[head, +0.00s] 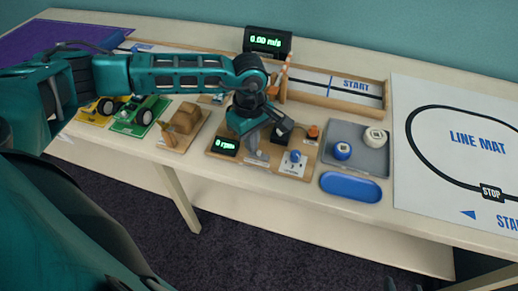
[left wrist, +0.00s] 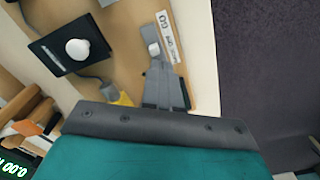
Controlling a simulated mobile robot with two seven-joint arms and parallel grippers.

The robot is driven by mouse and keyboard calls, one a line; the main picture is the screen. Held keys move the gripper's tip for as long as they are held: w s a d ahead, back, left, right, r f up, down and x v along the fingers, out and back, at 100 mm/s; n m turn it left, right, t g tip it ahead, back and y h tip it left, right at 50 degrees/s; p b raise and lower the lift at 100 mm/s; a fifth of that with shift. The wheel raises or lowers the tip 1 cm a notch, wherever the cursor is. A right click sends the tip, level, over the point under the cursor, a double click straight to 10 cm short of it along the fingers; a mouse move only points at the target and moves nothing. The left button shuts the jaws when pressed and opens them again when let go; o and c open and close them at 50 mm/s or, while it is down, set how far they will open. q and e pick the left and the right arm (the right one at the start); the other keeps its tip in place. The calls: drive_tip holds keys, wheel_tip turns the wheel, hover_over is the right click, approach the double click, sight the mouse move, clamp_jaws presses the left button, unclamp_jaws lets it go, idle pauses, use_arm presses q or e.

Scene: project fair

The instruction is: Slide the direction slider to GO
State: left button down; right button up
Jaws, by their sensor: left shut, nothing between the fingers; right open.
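The motor board (head: 222,154) is a wooden panel on the table with a green "0 rpm" display (head: 227,145). My left gripper (head: 257,156) is shut and empty, pointing down over the board's front part and hiding the slider in the head view. In the left wrist view the direction slider's pale knob (left wrist: 153,48) is beside a white label strip (left wrist: 166,36) with "GO" at its upper end. The fingertips (left wrist: 157,66) are right by the knob; I cannot tell if they touch. Dark tips at the bottom edge appear to be my right gripper (head: 406,286), open and away from the board.
A black plate with a white knob (left wrist: 78,50) is on the board. A blue knob on a white plate (head: 294,160) stands at its right. A grey tray (head: 358,137), a blue tray (head: 350,187) and the line mat (head: 440,110) lie further right.

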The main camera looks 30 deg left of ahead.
use_arm(q)
drive_tip(key=shift+w+d, duration=0.15)
drive_tip(key=shift+d, duration=0.5)
drive_tip(key=shift+w+d, duration=0.15)
drive_tip(key=shift+d, duration=0.5)
idle(0.6)
drive_tip(key=shift+a, duration=0.1)
idle(0.3)
drive_tip(key=shift+s+a, duration=0.2)
drive_tip(key=shift+a, duration=0.45)
drive_tip(key=shift+s+a, duration=0.15)
drive_tip(key=shift+a, duration=0.45)
wheel_tip(320, 180, up, 7)
drive_tip(key=p, duration=0.4)
drive_tip(key=shift+d, duration=0.1)
